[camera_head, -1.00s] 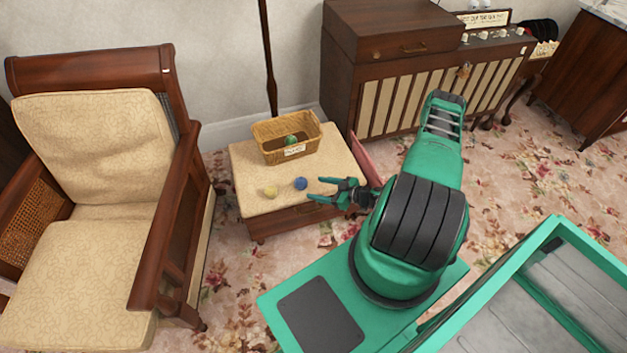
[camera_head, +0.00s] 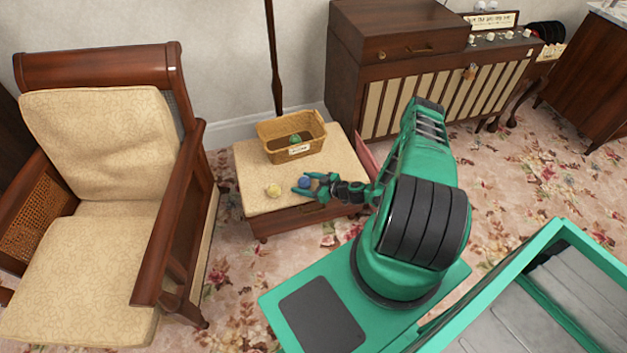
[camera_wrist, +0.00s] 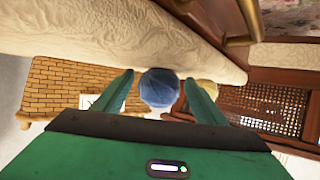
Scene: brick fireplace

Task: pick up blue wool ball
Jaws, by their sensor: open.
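The blue wool ball (camera_head: 305,182) lies on the cream cushioned top of a low wooden stool (camera_head: 250,195). My gripper (camera_head: 299,184) is open, with its green fingers around or very near the ball in the head view. In the wrist view the blue ball (camera_wrist: 159,88) shows between the two open fingers, nearer their tips, and my gripper (camera_wrist: 158,90) does not visibly squeeze it.
A wicker basket (camera_head: 318,146) holding a green ball (camera_head: 295,139) stands at the back of the stool. A wooden armchair (camera_head: 100,190) stands close on the left. A wooden cabinet (camera_head: 400,75) is behind on the right. Patterned carpet lies open to the right.

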